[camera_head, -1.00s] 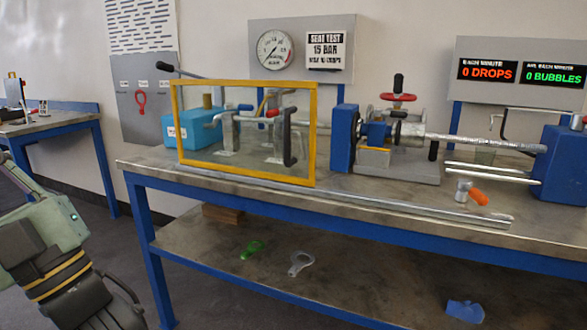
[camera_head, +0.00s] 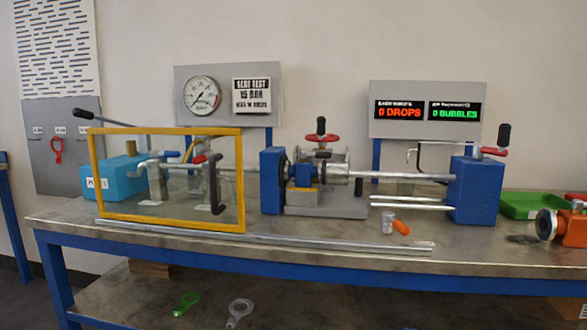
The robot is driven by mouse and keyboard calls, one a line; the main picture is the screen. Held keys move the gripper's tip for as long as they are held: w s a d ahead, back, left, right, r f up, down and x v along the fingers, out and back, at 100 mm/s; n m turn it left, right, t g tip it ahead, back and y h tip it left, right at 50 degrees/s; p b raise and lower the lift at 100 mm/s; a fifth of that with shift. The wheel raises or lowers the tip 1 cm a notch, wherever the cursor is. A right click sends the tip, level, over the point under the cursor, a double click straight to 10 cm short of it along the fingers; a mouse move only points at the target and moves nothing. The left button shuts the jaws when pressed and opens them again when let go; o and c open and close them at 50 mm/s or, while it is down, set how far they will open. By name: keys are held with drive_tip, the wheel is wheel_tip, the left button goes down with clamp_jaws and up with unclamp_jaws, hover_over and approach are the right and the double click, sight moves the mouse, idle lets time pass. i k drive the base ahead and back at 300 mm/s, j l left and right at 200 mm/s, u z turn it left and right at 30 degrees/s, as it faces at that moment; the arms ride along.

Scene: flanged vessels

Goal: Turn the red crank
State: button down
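A red crank arm (camera_head: 494,152) with an upright black grip (camera_head: 503,134) sits on top of the blue block (camera_head: 476,190) at the right end of the test rig. I cannot tell for certain which of these two is the red crank. Both stand free, with nothing touching their grips. My gripper is not in view.
A long metal bar (camera_head: 260,239) lies along the front edge. Displays read 0 drops and 0 bubbles.

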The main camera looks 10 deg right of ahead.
sight(478, 150)
drive_tip(key=z, duration=1.35)
drive_tip(key=i, duration=0.65)
